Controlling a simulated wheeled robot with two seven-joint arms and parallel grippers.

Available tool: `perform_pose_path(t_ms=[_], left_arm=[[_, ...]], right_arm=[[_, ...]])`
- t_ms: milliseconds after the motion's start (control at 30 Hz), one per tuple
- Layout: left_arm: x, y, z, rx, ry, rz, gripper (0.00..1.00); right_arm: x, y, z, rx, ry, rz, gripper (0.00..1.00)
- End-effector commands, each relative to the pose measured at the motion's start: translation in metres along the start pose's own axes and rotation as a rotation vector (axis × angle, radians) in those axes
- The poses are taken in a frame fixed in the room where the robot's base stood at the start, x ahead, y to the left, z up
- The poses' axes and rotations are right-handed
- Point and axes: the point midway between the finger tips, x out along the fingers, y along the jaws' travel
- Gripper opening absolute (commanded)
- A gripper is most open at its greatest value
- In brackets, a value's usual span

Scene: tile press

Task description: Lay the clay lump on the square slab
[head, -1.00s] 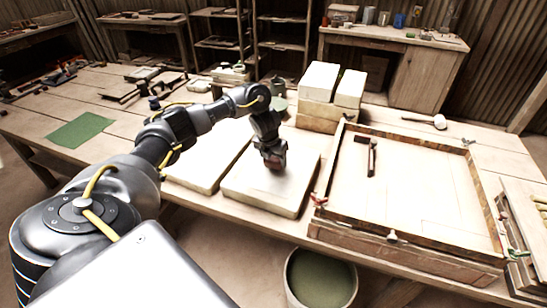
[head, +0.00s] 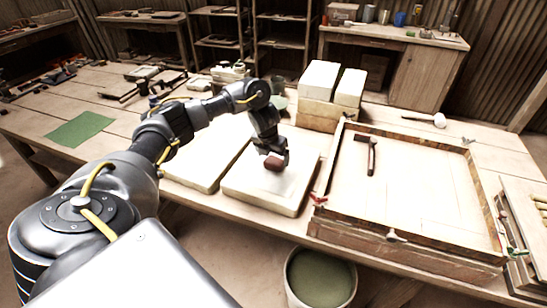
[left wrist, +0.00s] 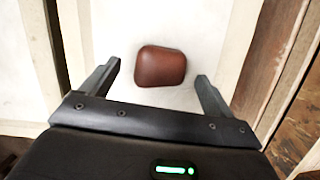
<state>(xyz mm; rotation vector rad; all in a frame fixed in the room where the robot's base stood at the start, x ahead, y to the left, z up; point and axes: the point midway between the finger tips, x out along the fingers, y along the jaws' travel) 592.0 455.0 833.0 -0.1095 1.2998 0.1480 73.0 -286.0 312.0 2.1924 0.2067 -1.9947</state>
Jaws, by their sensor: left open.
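The clay lump (head: 273,163) is a reddish-brown rounded block. It appears to lie on the pale square slab (head: 255,192) in the middle of the bench. In the left wrist view the lump (left wrist: 161,66) lies ahead of the spread fingers, with a gap on each side, over the white slab surface (left wrist: 110,25). My left gripper (head: 279,155) is open just above and beside the lump; its open fingers also show in the left wrist view (left wrist: 158,74). My right gripper is not in view.
A second pale slab (head: 203,170) lies to the left. A wooden framed tray (head: 420,238) holding a small dark tool (head: 371,157) stands to the right. Stacked pale blocks (head: 318,80) stand behind. A bucket (head: 320,280) sits below the bench's front edge.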

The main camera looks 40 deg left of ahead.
Motion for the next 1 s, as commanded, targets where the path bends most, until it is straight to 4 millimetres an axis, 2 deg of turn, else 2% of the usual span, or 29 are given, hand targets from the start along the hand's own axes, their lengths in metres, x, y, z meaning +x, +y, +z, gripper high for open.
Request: perform_pose_path(t_ms=[100,300,400,600,1000], left_arm=[[-0.031,0.001,0.004,0.003,-0.007,0.001,0.88],[-0.068,0.001,0.002,0.002,-0.004,0.0,0.88],[-0.08,0.0,0.002,0.002,-0.004,0.0,0.88],[-0.091,0.0,0.001,0.0,-0.002,0.0,0.88],[-0.09,0.0,0.0,0.0,-0.001,-0.001,0.88]], right_arm=[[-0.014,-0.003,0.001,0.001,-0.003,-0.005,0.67],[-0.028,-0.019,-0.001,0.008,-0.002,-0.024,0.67],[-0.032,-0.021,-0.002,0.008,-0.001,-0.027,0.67],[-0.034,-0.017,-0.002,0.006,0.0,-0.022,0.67],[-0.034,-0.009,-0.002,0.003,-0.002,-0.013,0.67]])
